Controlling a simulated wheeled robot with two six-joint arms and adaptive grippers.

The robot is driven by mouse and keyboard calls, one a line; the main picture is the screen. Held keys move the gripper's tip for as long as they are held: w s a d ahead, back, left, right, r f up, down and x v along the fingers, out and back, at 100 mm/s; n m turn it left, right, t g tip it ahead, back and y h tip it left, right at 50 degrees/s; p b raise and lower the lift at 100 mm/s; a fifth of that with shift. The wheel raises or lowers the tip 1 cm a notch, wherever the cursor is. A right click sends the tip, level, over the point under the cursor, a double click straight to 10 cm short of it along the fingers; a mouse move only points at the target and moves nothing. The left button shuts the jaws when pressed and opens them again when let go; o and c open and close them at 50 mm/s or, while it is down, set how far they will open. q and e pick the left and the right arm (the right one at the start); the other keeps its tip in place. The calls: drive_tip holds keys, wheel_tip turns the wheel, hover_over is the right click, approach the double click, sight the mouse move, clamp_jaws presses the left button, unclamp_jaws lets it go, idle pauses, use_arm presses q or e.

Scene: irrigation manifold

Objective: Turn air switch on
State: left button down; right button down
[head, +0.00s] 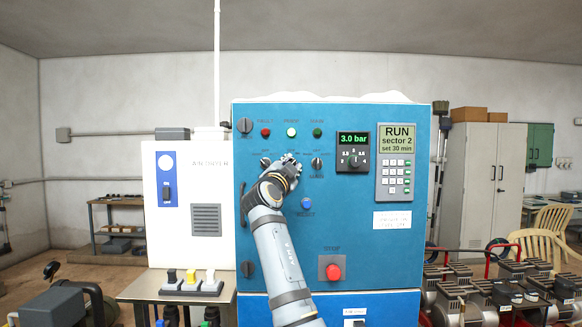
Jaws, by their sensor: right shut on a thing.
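The blue control panel (345,250) stands straight ahead, with a row of small rotary switches below its lamps. The left switch (266,162) and the right switch (317,163) of this row show on either side of my right gripper (290,162). My right gripper reaches up to the panel face between them and is shut on a middle switch, which it hides almost wholly. The small labels are too blurred to tell which switch is named air. My left gripper is not in view.
Above are red, white and green lamps (291,132). A 3.0 bar display (353,139), a keypad (394,176), a blue button (306,204) and a red stop button (333,272) are close by. A white cabinet (220,165) stands left; pumps (465,300) stand right.

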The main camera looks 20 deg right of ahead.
idle(0.3)
drive_tip(key=c, duration=1.4)
unclamp_jaws()
drive_tip(key=shift+c, duration=0.2)
drive_tip(key=v, duration=0.7)
drive_tip(key=shift+s+a, duration=0.15)
drive_tip(key=shift+s, duration=0.05)
drive_tip(key=shift+f, duration=0.15)
